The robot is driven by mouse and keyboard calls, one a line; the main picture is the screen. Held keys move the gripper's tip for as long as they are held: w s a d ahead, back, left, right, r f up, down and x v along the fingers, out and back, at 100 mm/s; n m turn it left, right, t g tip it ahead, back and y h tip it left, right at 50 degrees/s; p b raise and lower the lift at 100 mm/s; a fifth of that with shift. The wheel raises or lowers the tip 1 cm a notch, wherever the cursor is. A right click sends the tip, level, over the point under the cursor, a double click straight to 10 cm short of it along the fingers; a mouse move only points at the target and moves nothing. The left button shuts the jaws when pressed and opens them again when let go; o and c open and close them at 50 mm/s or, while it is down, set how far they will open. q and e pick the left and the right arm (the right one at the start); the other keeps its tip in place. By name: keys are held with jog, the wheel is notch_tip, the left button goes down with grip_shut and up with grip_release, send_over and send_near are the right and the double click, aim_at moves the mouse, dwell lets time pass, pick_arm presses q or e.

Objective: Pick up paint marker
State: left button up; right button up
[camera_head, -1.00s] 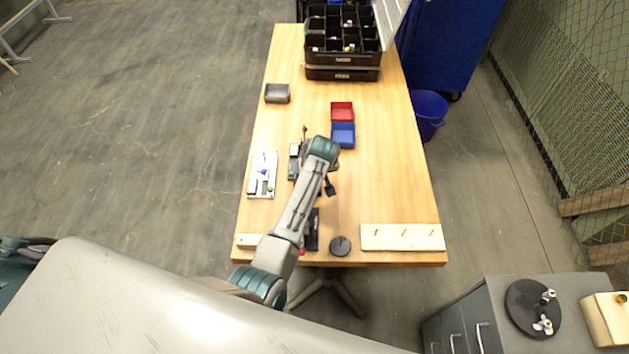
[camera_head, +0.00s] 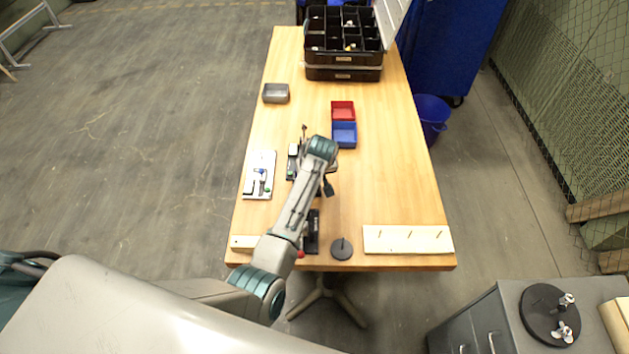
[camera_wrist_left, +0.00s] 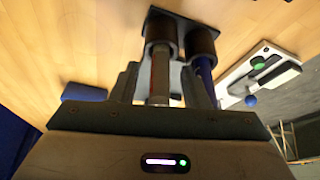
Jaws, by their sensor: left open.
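My left arm reaches over the table in the head view, and its gripper (camera_head: 327,184) is partly hidden under the wrist. In the left wrist view its jaws (camera_wrist_left: 160,84) are open, one on each side of a slim grey-brown shaft (camera_wrist_left: 160,82). The shaft's far end sits in a dark round sleeve (camera_wrist_left: 163,30). I cannot tell for sure which shaft is the paint marker. My right gripper is in neither view.
The wooden table (camera_head: 385,180) holds a white board (camera_head: 260,177) at left, a red bin (camera_head: 342,110), a blue bin (camera_head: 344,134), a grey tray (camera_head: 276,93) and a black compartment case (camera_head: 343,73). A pegged board (camera_head: 408,240) lies at front right. The right middle is clear.

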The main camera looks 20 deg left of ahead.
pick_arm(q)
grip_shut()
notch_tip(320, 180, up, 9)
jog(key=b, duration=0.2)
jog(key=shift+f+b, duration=0.1)
jog(key=shift+b, duration=0.25)
jog(key=shift+r, duration=0.65)
